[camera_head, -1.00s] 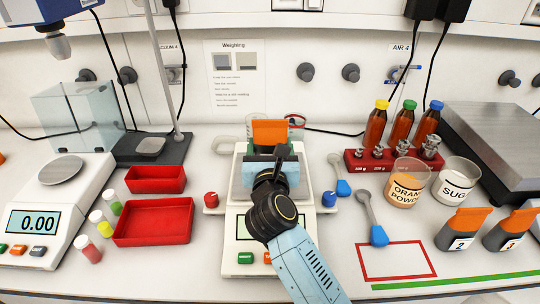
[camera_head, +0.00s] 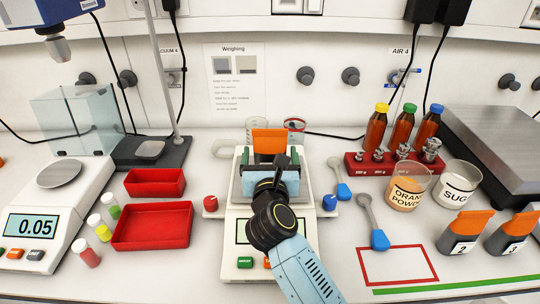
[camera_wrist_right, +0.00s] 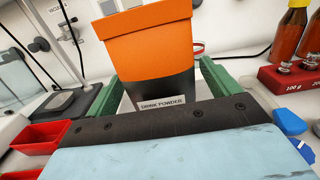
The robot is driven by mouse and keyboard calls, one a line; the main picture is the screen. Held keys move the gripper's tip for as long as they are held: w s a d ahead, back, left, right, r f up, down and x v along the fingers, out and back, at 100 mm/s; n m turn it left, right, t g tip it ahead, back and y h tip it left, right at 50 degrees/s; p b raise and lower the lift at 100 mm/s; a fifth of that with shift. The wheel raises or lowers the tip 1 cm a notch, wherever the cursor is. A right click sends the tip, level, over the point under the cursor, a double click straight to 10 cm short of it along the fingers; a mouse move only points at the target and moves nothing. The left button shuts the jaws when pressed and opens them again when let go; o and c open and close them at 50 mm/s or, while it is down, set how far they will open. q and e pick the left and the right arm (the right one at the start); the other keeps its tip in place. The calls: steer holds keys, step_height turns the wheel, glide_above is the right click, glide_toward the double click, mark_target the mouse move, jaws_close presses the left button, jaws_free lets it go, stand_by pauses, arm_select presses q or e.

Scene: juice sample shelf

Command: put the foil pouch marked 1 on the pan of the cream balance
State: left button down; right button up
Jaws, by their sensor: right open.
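A foil pouch with an orange top (camera_head: 269,141) stands upright at the balance in the middle of the table. It also shows in the wrist view (camera_wrist_right: 150,40), with a "DRINK POWDER" label; its number is hidden. The cream balance (camera_head: 229,262) has a green button in front; its pan and much of its display are hidden behind my arm and gripper. My right gripper (camera_head: 270,160) is open, its green fingers apart on either side of the pouch. My left gripper is out of view.
Pouches marked 2 (camera_head: 464,234) and 3 (camera_head: 513,234) stand at right. Beside the middle balance are a red knob (camera_head: 210,203) and a blue knob (camera_head: 329,202). Red trays (camera_head: 152,226) and another balance (camera_head: 58,215) reading 0.05 are at left. The red-outlined area (camera_head: 397,282) is empty.

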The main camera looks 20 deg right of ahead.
steer(key=v, duration=1.2)
steer(key=shift+r+b, duration=0.15)
steer(key=shift+b, duration=0.2)
